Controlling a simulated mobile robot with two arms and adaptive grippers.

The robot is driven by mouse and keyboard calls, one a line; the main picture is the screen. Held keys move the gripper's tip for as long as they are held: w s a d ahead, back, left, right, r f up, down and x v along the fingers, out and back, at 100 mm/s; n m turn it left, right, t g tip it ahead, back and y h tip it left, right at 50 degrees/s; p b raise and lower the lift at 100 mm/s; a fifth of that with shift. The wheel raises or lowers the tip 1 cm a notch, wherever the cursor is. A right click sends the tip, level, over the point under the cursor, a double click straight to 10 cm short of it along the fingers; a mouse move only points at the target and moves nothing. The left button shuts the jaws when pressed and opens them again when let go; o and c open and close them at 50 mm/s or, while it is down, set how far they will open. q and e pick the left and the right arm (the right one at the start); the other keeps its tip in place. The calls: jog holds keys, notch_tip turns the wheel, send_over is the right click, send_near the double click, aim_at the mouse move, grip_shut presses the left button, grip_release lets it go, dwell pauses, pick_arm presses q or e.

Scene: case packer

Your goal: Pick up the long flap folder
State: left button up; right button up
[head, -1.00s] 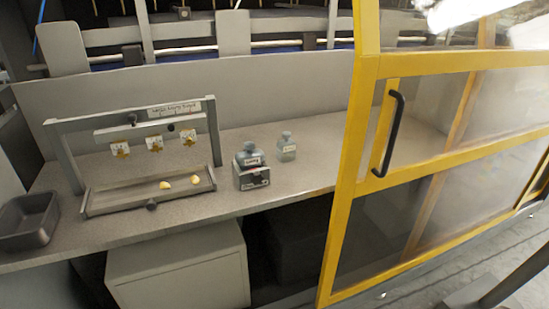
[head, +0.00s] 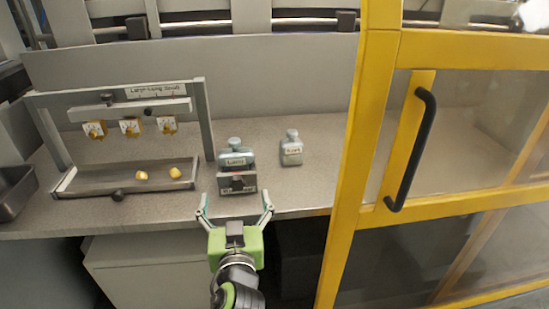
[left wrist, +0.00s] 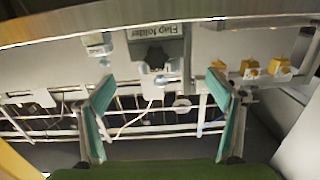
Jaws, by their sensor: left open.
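My left gripper (head: 236,203) is open and empty, at the table's front edge before a small dark-fronted box (head: 237,183). A grey bottle-shaped piece (head: 236,157) stands on or behind the box. In the left wrist view, upside down, a "Flap folder" label (left wrist: 168,30) shows on the box, beyond my open fingers (left wrist: 161,78). A second labelled bottle-shaped piece (head: 291,149) stands to the right. Three yellow tagged pieces (head: 131,127) hang on a rack whose sign (head: 157,90) seems to read Large, Long, Small. I cannot tell which piece is the long flap folder. My right gripper is out of view.
Two yellow lumps (head: 158,174) lie in the rack's tray (head: 85,181). A grey bin (head: 14,190) is at the far left. A yellow-framed door (head: 381,60) with a black handle (head: 411,150) stands on the right. The table between the right bottle-shaped piece and the door is clear.

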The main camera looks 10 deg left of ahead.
aim_at(236, 164)
pick_arm(q)
jog(key=shift+t, duration=0.3)
jog(key=w, duration=0.2)
jog(key=w+a+r+p, duration=0.1)
jog(key=w, duration=0.2)
jog(key=w+r, duration=0.1)
jog(key=w, duration=0.2)
jog(key=shift+a+r+p, duration=0.1)
jog(key=shift+a+p, duration=0.3)
jog(key=shift+p+x, duration=0.3)
jog(key=shift+x, duration=0.5)
jog(key=p+x, duration=0.1)
jog(key=x, duration=0.3)
jog(key=shift+w, duration=0.1)
jog(key=c, duration=1.5)
